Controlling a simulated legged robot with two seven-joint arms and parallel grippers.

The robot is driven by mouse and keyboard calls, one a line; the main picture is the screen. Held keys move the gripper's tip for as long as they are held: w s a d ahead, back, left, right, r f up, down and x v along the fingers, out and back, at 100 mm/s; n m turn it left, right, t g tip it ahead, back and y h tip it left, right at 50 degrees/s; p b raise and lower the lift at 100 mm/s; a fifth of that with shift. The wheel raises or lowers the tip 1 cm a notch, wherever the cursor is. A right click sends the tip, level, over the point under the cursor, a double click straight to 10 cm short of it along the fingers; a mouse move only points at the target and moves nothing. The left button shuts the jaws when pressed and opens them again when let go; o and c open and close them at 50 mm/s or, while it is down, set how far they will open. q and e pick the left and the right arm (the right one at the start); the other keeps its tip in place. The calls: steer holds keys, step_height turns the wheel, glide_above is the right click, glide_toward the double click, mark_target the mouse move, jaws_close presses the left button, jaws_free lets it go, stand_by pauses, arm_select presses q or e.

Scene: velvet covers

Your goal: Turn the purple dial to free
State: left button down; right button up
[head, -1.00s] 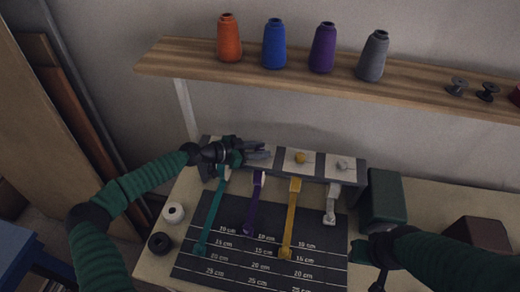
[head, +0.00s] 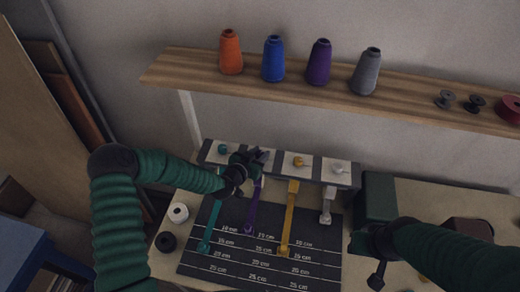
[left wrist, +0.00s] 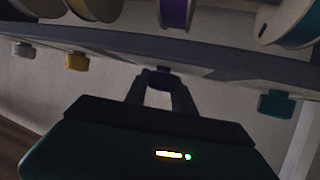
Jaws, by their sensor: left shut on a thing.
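The purple dial (left wrist: 163,70) is between my left gripper's fingertips (left wrist: 163,76) in the left wrist view. In the head view my left gripper (head: 258,157) covers that dial at the dispenser (head: 279,178); the fingers are shut on it. The dial's setting is hidden. A purple ribbon (head: 251,210) hangs from the dispenser below the gripper. My right gripper (head: 378,274) is low at the right, away from the dispenser; its jaws are too dark to judge.
Teal (head: 223,149), yellow (head: 298,161) and grey (head: 338,168) dials stand on either side. A marked mat (head: 215,268) lies in front, with other ribbons across it. A dark green box (head: 380,195) stands right of the dispenser. A shelf (head: 300,92) with thread cones is above.

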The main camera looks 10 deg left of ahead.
arm_select(q)
steer(key=n+y, duration=0.2)
steer(key=y, duration=0.1)
steer(key=shift+d+r+n+t, duration=0.15)
steer(key=shift+n+t, duration=0.25)
steer(key=n+y, duration=0.2)
steer(key=y, duration=0.1)
steer(key=shift+w+n+y, duration=0.1)
steer(key=shift+n+y, duration=0.2)
steer(key=shift+n, duration=0.1)
steer(key=n+g+y, duration=0.1)
steer(key=n+y, duration=0.1)
steer(key=shift+y, duration=0.4)
steer(key=shift+a+n+g+y+b, duration=0.2)
steer(key=shift+n+g+y+b, duration=0.2)
steer(key=shift+n+g+y, duration=0.7)
steer(key=shift+n+y, duration=0.4)
steer(key=shift+n, duration=0.3)
steer(key=c, duration=1)
jaws_free()
steer(key=shift+d, duration=0.1)
steer(key=shift+c, duration=0.2)
